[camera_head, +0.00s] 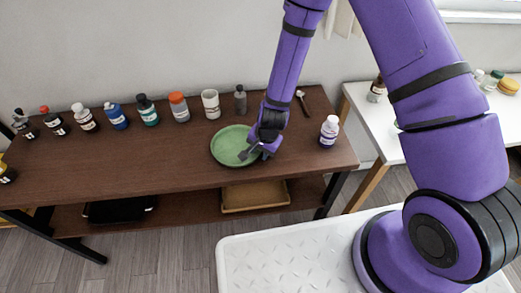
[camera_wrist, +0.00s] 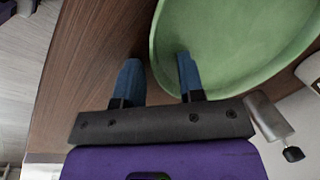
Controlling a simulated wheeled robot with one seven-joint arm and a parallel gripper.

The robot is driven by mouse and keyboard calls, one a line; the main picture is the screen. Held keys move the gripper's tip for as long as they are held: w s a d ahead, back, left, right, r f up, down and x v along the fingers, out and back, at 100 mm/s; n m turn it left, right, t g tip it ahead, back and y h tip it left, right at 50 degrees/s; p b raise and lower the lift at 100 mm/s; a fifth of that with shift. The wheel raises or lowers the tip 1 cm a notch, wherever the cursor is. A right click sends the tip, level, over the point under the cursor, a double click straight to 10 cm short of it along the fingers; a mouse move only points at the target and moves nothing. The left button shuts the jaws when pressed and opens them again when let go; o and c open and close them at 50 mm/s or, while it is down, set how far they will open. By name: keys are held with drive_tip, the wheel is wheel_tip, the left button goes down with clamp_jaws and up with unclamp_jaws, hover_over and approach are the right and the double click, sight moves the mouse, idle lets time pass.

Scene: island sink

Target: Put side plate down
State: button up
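The side plate is a round green plate (camera_head: 226,148) resting on the dark brown table (camera_head: 150,165), towards its right half. My gripper (camera_head: 256,151) is low over the plate's right edge. In the wrist view the plate (camera_wrist: 245,40) fills the upper right. My gripper's two blue fingers (camera_wrist: 158,75) stand apart, one outside the rim and one over the inside of the plate. The rim passes between them, with a visible gap at the outer finger. My gripper hides part of the plate's right side in the head view.
A row of bottles and jars, including an orange-capped jar (camera_head: 179,107) and a white cup (camera_head: 210,104), lines the table's back. A white bottle (camera_head: 329,131) stands to the right. The table's front middle is clear. A wooden tray (camera_head: 255,197) sits on the lower shelf.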

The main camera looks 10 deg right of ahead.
drive_tip(key=v, duration=1.2)
drive_tip(key=shift+r, duration=0.2)
drive_tip(key=s+d+r+n+t, duration=0.15)
drive_tip(key=d+r, duration=0.25)
drive_tip(key=r, duration=0.7)
drive_tip(key=s+d+r+n+t, duration=0.1)
drive_tip(key=s+d+r+n, duration=0.2)
drive_tip(key=r, duration=0.8)
drive_tip(key=s+d+r+n+h, duration=0.1)
drive_tip(key=s+d+r, duration=0.4)
drive_tip(key=s+r, duration=0.2)
drive_tip(key=s+d+r+n+t+h, duration=0.1)
drive_tip(key=s+d+r+n, duration=0.1)
drive_tip(key=s+d+r, duration=0.4)
drive_tip(key=s+r, duration=0.1)
drive_tip(key=s, duration=0.2)
drive_tip(key=shift+d+r, duration=0.2)
drive_tip(key=shift+r, duration=0.1)
drive_tip(key=shift+d, duration=0.1)
